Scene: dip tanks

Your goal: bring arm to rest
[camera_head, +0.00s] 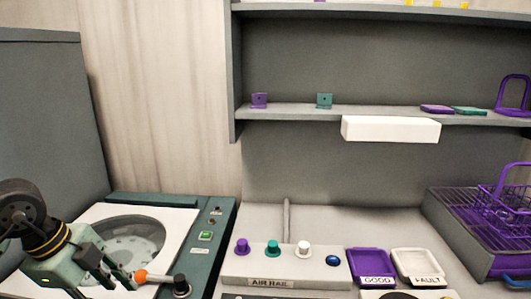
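My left arm comes in at the lower left. Its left gripper (98,268) hangs over the near left part of a machine with a round glass-like window (125,243). I see the green body and some dark finger parts, but not clearly whether the fingers are apart. Just right of the gripper is an orange ball (140,276) on a light rod leading to a black knob (181,286); I cannot tell whether the gripper touches it. My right gripper is not in view.
An air rail panel (270,283) has purple, teal and white knobs and a blue button. Right of it are a purple GOOD tray (371,264) and a white FAULT tray (416,263). A purple wire basket (503,195) stands far right. A shelf (290,114) holds small tags.

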